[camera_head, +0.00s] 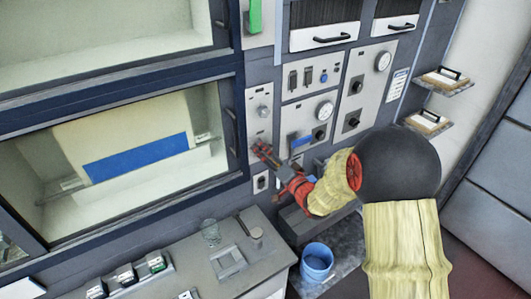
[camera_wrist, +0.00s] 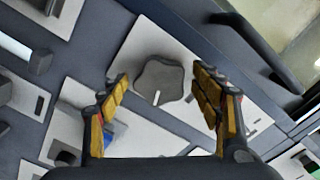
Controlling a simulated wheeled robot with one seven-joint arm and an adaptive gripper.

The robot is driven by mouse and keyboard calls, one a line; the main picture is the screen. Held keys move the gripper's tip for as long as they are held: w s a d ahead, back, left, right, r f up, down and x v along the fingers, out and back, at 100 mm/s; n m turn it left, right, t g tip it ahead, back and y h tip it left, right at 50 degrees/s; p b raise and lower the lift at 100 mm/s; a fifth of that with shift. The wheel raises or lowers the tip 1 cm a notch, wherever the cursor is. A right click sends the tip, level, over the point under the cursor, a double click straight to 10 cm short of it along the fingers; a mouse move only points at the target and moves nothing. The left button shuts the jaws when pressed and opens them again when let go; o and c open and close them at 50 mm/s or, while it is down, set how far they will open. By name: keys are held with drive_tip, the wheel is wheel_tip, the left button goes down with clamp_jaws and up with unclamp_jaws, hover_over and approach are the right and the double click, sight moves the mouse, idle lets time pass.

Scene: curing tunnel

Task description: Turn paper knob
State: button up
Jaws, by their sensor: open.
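A dark grey lobed knob (camera_wrist: 160,82) with a white mark on its face sits on a light panel plate (camera_wrist: 145,42) in the wrist view. My gripper (camera_wrist: 159,76) is open, with one yellow-padded finger on each side of the knob. The fingers look apart from it, and how deep they reach around it I cannot tell. In the head view my gripper (camera_head: 262,150) is at the lower part of a narrow grey panel (camera_head: 258,95) and covers part of it. A small knob (camera_head: 263,112) shows above it there; whether it is the same one I cannot tell.
A window at the left shows a white sheet with a blue band (camera_head: 138,158). A dark door handle (camera_wrist: 262,45) is close to the right finger. Gauges and switches fill the panels to the right. A counter with a glass (camera_head: 211,232) and a blue bucket (camera_head: 317,262) are below.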

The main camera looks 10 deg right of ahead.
drive_tip(key=v, duration=1.1)
drive_tip(key=shift+s, duration=0.15)
